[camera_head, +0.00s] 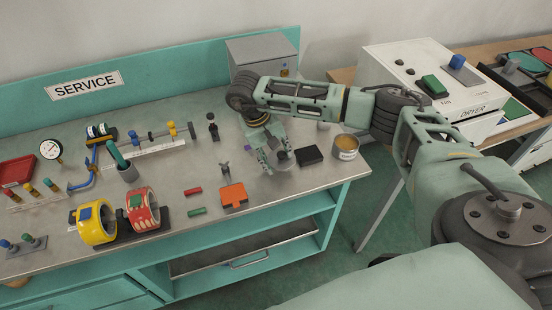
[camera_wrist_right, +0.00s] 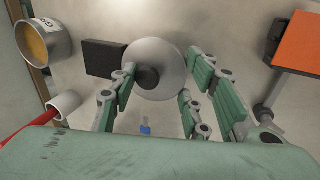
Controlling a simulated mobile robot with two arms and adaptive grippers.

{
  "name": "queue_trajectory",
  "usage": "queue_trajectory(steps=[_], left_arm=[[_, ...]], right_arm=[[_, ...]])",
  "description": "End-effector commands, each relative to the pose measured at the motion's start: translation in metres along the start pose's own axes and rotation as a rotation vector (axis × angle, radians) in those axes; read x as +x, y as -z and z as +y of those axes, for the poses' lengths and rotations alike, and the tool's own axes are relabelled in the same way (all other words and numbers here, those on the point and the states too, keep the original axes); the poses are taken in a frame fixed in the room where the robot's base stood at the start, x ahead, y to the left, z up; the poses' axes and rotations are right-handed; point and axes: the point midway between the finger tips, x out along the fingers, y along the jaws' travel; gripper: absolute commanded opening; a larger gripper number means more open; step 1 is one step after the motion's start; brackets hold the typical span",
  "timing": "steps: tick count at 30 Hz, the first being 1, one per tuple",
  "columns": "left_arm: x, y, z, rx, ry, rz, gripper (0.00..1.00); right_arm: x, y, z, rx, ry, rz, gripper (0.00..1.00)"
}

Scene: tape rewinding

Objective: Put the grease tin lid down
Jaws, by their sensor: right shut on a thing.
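The grease tin lid (camera_wrist_right: 168,58) is a round grey disc with a dark knob, between the fingers of my right gripper (camera_wrist_right: 158,82) in the wrist view. In the head view my right gripper (camera_head: 276,158) points down over the bench and is shut on the lid (camera_head: 286,166). The lid is at or just above the bench top; I cannot tell whether it touches. The open grease tin (camera_head: 346,148) stands to the right with yellow-orange grease inside; it also shows in the wrist view (camera_wrist_right: 45,42). My left gripper is not in view.
A black block (camera_head: 308,155) lies close to the lid, between it and the tin. An orange box (camera_head: 234,196), a small clamp-like piece (camera_head: 224,170) and red and green bars lie to the left. The bench's front edge (camera_head: 300,207) is near; bare bench top lies around the lid.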

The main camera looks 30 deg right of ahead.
Motion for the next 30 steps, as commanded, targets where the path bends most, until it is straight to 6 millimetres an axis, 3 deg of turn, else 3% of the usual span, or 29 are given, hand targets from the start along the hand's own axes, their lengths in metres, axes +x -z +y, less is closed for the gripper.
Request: queue_trajectory(steps=[6, 28, 29, 30], left_arm=[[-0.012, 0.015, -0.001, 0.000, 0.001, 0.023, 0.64], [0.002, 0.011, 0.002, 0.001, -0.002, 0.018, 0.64], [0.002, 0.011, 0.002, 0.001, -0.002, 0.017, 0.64], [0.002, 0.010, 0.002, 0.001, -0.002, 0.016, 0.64]], right_arm=[[0.025, -0.001, -0.007, -0.001, 0.000, -0.003, 0.25], [0.039, -0.001, -0.011, 0.000, 0.001, -0.002, 0.25], [0.039, -0.002, -0.011, -0.001, 0.000, -0.002, 0.44], [0.039, -0.002, -0.012, -0.001, 0.000, -0.003, 0.47]])
